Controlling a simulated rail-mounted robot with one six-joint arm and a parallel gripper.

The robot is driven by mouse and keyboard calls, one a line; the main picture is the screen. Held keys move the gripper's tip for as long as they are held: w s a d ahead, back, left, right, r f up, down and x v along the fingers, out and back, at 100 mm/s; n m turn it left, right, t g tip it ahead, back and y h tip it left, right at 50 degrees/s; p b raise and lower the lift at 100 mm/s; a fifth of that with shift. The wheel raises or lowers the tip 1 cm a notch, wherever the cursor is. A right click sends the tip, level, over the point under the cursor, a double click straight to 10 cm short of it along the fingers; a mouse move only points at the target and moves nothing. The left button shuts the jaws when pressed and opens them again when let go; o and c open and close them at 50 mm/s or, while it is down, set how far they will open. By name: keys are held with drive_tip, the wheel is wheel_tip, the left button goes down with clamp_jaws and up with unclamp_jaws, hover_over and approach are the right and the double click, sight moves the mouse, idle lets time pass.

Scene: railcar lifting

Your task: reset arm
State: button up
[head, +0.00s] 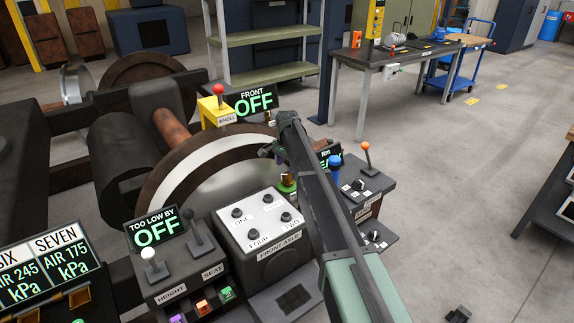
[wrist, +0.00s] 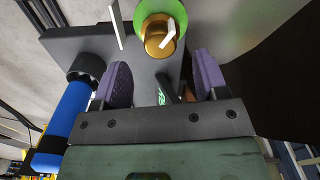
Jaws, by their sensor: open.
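My arm reaches from the lower right of the head view up over the consoles. In the wrist view my gripper (wrist: 162,82) shows two purple fingers set apart, with nothing held between them. A brass knob with a green ring (wrist: 158,38) is just beyond the fingers, and I cannot tell whether they touch it. A green and brass part also shows in the head view (head: 287,184), below the arm's end. The arm partly hides the console and a display behind it in the head view.
A blue handle (wrist: 66,116) stands left of my gripper in the wrist view. An orange-knobbed lever (head: 366,150) is on the right console. The front axle box (head: 262,222) and the height and seat console (head: 185,262) are close by.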

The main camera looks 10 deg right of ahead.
sight(287, 175)
wheel_tip(287, 175, up, 5)
drive_tip(key=p, duration=0.3)
drive_tip(key=shift+r, duration=0.2)
drive_tip(key=s+r+n+p, duration=0.2)
drive_tip(key=s+n, duration=0.3)
drive_tip(key=s, duration=1.5)
drive_tip(key=s+r+n+p, duration=0.2)
drive_tip(key=s+n, duration=0.4)
drive_tip(key=s, duration=1.5)
drive_tip(key=shift+r+p, duration=0.4)
drive_tip(key=shift+p, duration=0.15)
